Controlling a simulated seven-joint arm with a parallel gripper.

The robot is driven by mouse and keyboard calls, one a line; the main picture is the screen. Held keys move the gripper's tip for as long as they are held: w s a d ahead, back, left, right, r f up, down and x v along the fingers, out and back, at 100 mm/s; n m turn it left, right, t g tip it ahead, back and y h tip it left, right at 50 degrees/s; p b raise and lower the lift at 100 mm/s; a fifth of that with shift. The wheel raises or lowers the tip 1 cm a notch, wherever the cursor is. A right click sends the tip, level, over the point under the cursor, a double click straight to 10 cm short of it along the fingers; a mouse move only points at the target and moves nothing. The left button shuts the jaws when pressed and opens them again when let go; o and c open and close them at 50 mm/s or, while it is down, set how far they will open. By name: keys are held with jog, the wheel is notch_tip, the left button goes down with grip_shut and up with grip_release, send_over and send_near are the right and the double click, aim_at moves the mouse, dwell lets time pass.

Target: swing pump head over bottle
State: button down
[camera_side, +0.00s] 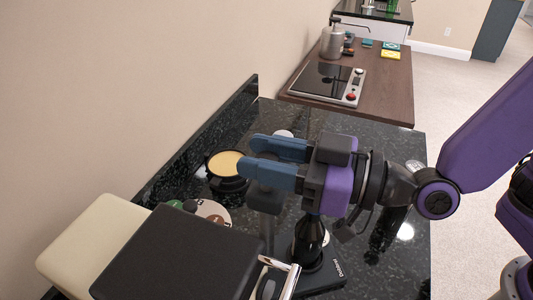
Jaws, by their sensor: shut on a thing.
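My gripper (246,155), with two blue fingers pointing left, is shut on the pump head (265,197), a dark grey block just under the fingers. The fingers hide much of it, and I cannot see the contact clearly. A grey post (267,232) runs down below the head. A dark bottle (309,240) with a narrowing neck stands upright to the right, on or at a black base (322,278) with white lettering. My gripper's body covers the bottle's top, so I cannot tell how the head lines up with it.
A round black dish with a yellowish top (226,163) sits left of my gripper. Small round items (210,211) lie nearer. A dark box-like appliance (180,260) with a chrome handle and a cream block (88,245) fill the front left. A wooden counter with a cooktop (325,80) is behind.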

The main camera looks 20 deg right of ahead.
jog(key=m+t+h, duration=0.4)
jog(key=h, duration=0.1)
jog(key=shift+m+h, duration=0.3)
jog(key=shift+h, duration=0.1)
jog(key=shift+m+t+h, duration=0.8)
jog(key=shift+m+h, duration=0.4)
jog(key=shift+h, duration=0.5)
jog(key=shift+w+m+h, duration=0.1)
jog(key=shift+m+h, duration=0.2)
jog(key=shift+h, duration=0.2)
jog(key=c, duration=0.8)
grip_release()
jog(key=s+d, duration=0.2)
jog(key=s, duration=0.9)
jog(key=shift+s+d, duration=0.3)
jog(key=shift+s, duration=0.1)
